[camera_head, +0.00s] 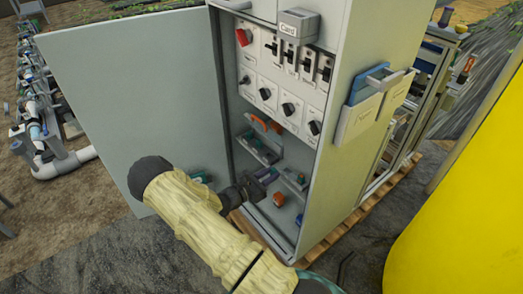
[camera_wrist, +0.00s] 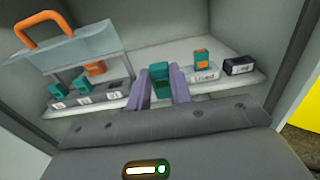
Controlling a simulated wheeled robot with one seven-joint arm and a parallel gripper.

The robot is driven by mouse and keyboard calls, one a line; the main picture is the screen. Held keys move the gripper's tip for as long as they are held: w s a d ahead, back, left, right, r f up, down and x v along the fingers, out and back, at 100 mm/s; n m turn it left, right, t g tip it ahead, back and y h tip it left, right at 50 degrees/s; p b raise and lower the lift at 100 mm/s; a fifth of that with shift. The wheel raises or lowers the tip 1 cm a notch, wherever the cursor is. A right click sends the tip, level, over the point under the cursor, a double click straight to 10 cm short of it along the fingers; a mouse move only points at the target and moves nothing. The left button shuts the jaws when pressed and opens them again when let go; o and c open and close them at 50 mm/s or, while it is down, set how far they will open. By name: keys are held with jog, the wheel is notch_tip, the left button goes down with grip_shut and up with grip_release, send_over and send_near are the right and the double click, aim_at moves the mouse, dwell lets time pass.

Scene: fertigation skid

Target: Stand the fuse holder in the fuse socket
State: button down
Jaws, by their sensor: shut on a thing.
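In the wrist view, my gripper (camera_wrist: 159,82) is shut on a teal fuse holder (camera_wrist: 160,76), which shows between the two purple fingers. Left of it is a dark row of fuse sockets (camera_wrist: 113,97) with small white labels. Teal holders stand in its left and middle places; the right place, nearest my gripper, shows none. The held holder's lower end is hidden by the gripper, and I cannot tell whether it touches the shelf. In the head view, my gripper (camera_head: 246,188) reaches into the cabinet's lower part.
The cabinet (camera_head: 338,150) stands open, its door (camera_head: 130,90) swung left.

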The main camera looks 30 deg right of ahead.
dwell(0.4)
jog(key=shift+w+a+r+t, duration=0.2)
jog(key=shift+a+r+t, duration=0.05)
jog(key=shift+r+t, duration=0.05)
jog(key=w+a+r+n+t+y, duration=0.2)
jog(key=a+n+t+y, duration=0.4)
jog(key=a, duration=0.4)
jog(key=w+a+r+n+t+y, duration=0.2)
jog(key=a+n+t+y, duration=0.4)
jog(key=a, duration=0.4)
jog(key=shift+w+a+n+t+y, duration=0.3)
jog(key=shift+w+n+t, duration=0.3)
jog(key=shift+t, duration=0.4)
jog(key=shift+w, duration=0.1)
